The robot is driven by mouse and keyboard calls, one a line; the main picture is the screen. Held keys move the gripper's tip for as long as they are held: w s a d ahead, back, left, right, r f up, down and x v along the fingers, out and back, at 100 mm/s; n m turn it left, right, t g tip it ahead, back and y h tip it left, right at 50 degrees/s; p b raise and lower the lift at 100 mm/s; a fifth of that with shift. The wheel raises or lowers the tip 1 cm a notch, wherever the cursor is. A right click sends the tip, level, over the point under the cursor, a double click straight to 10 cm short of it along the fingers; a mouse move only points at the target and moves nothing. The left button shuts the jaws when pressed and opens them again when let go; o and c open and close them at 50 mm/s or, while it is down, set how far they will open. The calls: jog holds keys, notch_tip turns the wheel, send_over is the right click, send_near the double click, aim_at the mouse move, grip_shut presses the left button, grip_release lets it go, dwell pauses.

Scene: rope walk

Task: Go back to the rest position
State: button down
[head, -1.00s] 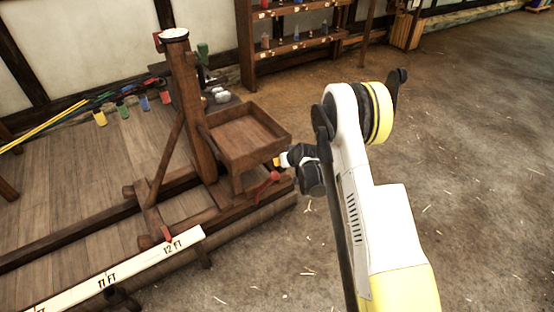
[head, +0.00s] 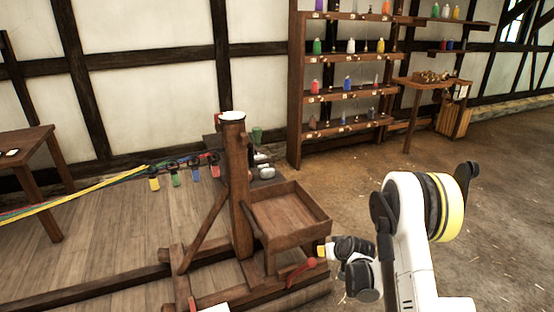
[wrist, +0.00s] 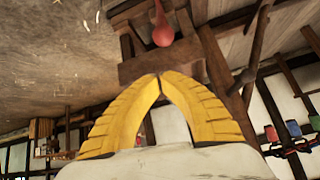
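My gripper (head: 322,251) is beside the front right corner of the wooden tray on the post stand. In the wrist view my gripper's yellow fingers (wrist: 160,78) meet at their tips, with nothing between them. A red handle (head: 301,270) hangs low on the stand, just left of my gripper; in the wrist view it shows as a red knob (wrist: 162,32) beyond the fingertips, apart from them. My arm reaches in from the lower right of the head view.
The wooden tray (head: 290,236) looks empty. The stand's post (head: 238,190) rises left of it. Coloured ropes (head: 100,196) with small tags run left. A shelf (head: 345,95) with coloured bottles and a side table (head: 420,84) stand behind. The floor (head: 510,190) at right is clear.

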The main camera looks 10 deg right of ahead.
jog(key=s+a+r, duration=0.2)
jog(key=s+r, duration=0.4)
jog(key=r, duration=0.6)
jog(key=s+a+r, duration=0.2)
jog(key=s+r, duration=0.4)
jog(key=r, duration=0.6)
jog(key=s+a+r+g+h, duration=0.1)
jog(key=s+r, duration=0.2)
jog(key=s, duration=0.9)
jog(key=s+a+r+m, duration=0.1)
jog(key=s+r, duration=0.2)
jog(key=s, duration=1)
jog(key=shift+g+h, duration=0.4)
jog(key=shift+s+r, duration=0.1)
